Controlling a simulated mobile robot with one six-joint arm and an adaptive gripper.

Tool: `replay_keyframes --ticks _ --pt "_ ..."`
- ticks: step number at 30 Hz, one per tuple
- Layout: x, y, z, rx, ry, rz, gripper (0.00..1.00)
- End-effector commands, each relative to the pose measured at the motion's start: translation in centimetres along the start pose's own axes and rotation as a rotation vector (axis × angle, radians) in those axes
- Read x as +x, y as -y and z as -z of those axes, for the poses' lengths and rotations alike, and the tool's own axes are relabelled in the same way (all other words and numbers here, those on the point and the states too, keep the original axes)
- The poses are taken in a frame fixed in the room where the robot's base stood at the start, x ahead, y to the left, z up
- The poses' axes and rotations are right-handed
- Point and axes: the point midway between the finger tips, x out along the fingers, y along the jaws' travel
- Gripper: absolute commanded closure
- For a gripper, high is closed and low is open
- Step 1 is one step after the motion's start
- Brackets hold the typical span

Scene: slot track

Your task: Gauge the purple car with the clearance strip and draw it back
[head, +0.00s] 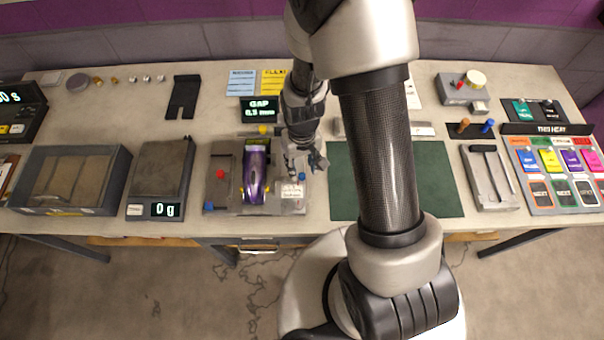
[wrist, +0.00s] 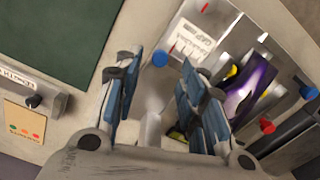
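The purple car (head: 256,172) sits lengthwise on a grey metal gauge fixture (head: 222,200); it also shows in the wrist view (wrist: 250,92), right of my fingers. My gripper (head: 306,164) is just right of the car, low over the fixture's right side. In the wrist view my gripper (wrist: 160,75) has its blue-padded fingers apart, with no object clearly held. A blue knob (wrist: 160,57) shows beyond the fingertips, beside a white printed label (wrist: 194,40). I cannot clearly make out the clearance strip itself or tell whether this knob belongs to it.
A display (head: 262,110) behind the fixture reads GAP 0.3 mm. A red knob (head: 220,174) is left of the car. A green mat (head: 435,180) lies to the right, partly behind my arm. A scale (head: 158,172) reading 0 g and a grey tray (head: 122,180) stand left.

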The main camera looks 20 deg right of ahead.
Motion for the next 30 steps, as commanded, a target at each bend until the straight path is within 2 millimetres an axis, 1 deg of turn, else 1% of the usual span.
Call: replay_keyframes --ticks 1,3,6,10,13,21,30 --pt "1.3 0.0 -0.1 0.000 0.003 0.000 0.63" --pt "2.5 0.0 -0.1 0.000 0.003 0.000 0.63" --pt "3.9 0.0 0.0 0.000 0.002 0.000 0.63" --pt "4.9 0.0 0.0 0.000 0.001 0.000 0.63" --pt "5.2 0.0 0.0 0.000 -0.001 0.000 0.63" --pt "5.2 0.0 0.1 0.000 -0.001 0.000 0.63" --pt "5.2 0.0 0.0 0.000 -0.001 0.000 0.83"
